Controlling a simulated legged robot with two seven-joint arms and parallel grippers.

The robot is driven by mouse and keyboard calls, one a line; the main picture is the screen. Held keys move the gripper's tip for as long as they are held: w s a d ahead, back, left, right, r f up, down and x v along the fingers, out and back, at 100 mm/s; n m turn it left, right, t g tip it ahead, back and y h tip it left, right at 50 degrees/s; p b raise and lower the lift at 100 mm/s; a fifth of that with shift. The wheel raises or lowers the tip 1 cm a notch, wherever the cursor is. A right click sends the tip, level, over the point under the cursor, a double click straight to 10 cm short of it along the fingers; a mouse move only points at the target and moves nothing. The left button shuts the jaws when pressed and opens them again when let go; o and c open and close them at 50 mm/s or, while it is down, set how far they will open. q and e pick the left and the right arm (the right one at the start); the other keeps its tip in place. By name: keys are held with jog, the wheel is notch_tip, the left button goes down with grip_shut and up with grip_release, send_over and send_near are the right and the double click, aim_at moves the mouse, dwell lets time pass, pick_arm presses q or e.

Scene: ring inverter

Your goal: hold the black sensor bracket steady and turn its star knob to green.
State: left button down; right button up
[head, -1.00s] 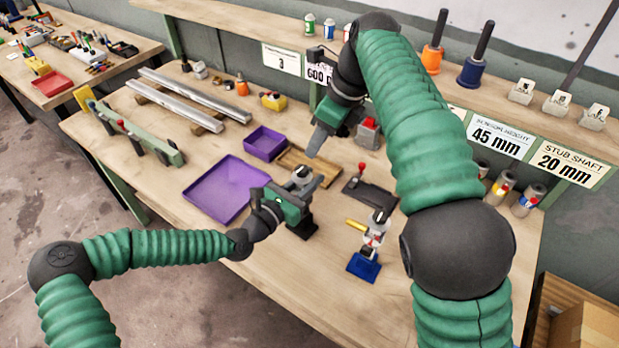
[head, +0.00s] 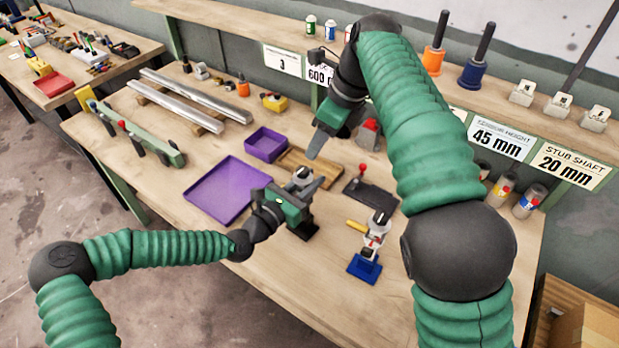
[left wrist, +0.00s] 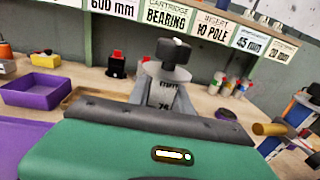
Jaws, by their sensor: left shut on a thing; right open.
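The green mark and the knob's setting cannot be made out. My right gripper (head: 316,145) is open and empty, above and behind the bracket, fingers pointing down, apart from the knob.
A purple tray (head: 212,212) and a smaller purple bin (head: 265,133) lie left of and behind the bracket. A blue-based fixture with a yellow handle (head: 364,268) stands to the right. A black plate (head: 372,196) lies behind it. The front right bench is clear.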

jog(key=shift+o, duration=0.3)
jog(key=w+d+f+n+t+h, duration=0.1)
jog(key=w+d+f+n+t, duration=0.2)
jog(key=w+f, duration=0.4)
jog(key=shift+d+f+t+h, duration=0.15)
jog(key=shift+d+t+h, duration=0.3)
jog(key=shift+d, duration=0.2)
jog(key=n+t+y, duration=0.6)
jog(key=n+t, duration=0.4)
jog(key=n, duration=1.4)
send_near(299, 168)
jog(key=x, duration=0.4)
jog(key=shift+w+d+f, duration=0.15)
jog(key=shift+w+f, duration=0.05)
jog(key=shift+w, duration=0.25)
jog(key=shift+f+n+t, duration=0.25)
jog(key=shift+f+n, duration=0.05)
jog(key=shift+n, duration=0.4)
jog(key=shift+w+a+f, duration=0.1)
jog(key=shift+w+a, duration=0.1)
jog(key=shift+w, duration=0.05)
jog(key=x, duration=0.7)
grip_shut()
